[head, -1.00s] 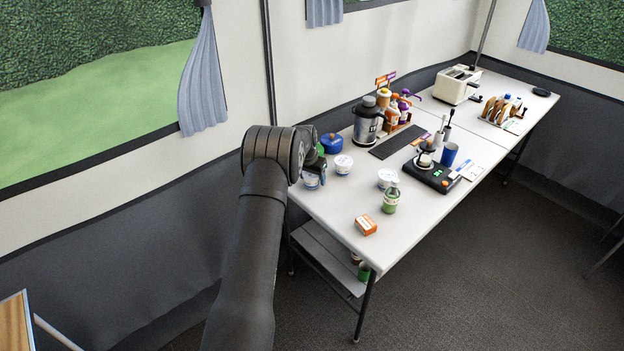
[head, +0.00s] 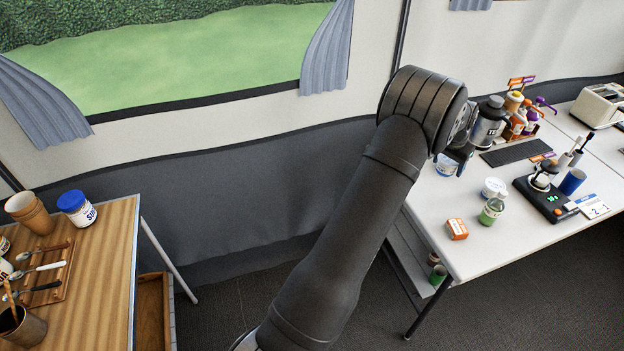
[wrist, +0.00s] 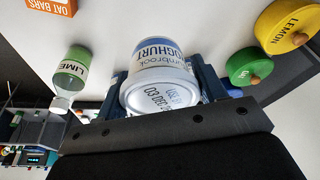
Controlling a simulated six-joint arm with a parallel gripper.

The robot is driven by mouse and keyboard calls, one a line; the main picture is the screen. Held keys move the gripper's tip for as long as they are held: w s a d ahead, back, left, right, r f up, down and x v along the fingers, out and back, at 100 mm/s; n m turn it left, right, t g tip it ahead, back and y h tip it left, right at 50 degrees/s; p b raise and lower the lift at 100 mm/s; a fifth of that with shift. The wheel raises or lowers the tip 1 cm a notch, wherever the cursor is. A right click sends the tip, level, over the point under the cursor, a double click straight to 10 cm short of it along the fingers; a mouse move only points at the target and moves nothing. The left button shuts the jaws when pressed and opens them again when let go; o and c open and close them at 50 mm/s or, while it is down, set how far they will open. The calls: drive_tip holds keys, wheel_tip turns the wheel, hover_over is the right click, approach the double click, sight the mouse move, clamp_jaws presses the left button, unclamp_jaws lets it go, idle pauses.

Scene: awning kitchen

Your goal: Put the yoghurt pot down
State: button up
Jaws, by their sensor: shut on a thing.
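The yoghurt pot (wrist: 162,55) is white with blue lettering and fills the middle of the wrist view. My gripper (wrist: 165,85) is shut around it, one finger on each side. The date print on its round end faces the wrist camera. In the head view my gripper (head: 462,156) is over the far left part of the white table (head: 450,200), partly behind my arm. A white and blue pot (head: 446,165) shows just below it; I cannot tell whether this is the held one. I cannot tell whether the held pot touches the table.
A white pot (head: 494,187), a green lime bottle (head: 491,211) and an orange box (head: 457,229) stand nearby. The wrist view shows yellow lemon (wrist: 287,27) and green (wrist: 248,67) round things at right. A wooden table (head: 105,250) stands at left.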

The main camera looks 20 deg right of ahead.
drive_tip(key=w+a+r+n+t+y, duration=0.1)
drive_tip(key=w+a+n, duration=0.2)
drive_tip(key=w+a, duration=0.9)
drive_tip(key=w+a+n, duration=0.4)
drive_tip(key=w+a, duration=0.1)
drive_tip(key=a, duration=1.3)
drive_tip(key=w+a+r+n+t+y, duration=0.1)
drive_tip(key=w+a+n, duration=0.2)
drive_tip(key=w+a, duration=0.9)
drive_tip(key=n+y, duration=0.3)
drive_tip(key=n, duration=0.8)
hover_over(100, 240)
drive_tip(key=shift+g, duration=0.3)
drive_tip(key=f, duration=0.5)
drive_tip(key=shift+s+d+f, duration=0.4)
drive_tip(key=shift+f, duration=1.95)
drive_tip(key=shift+f, duration=0.1)
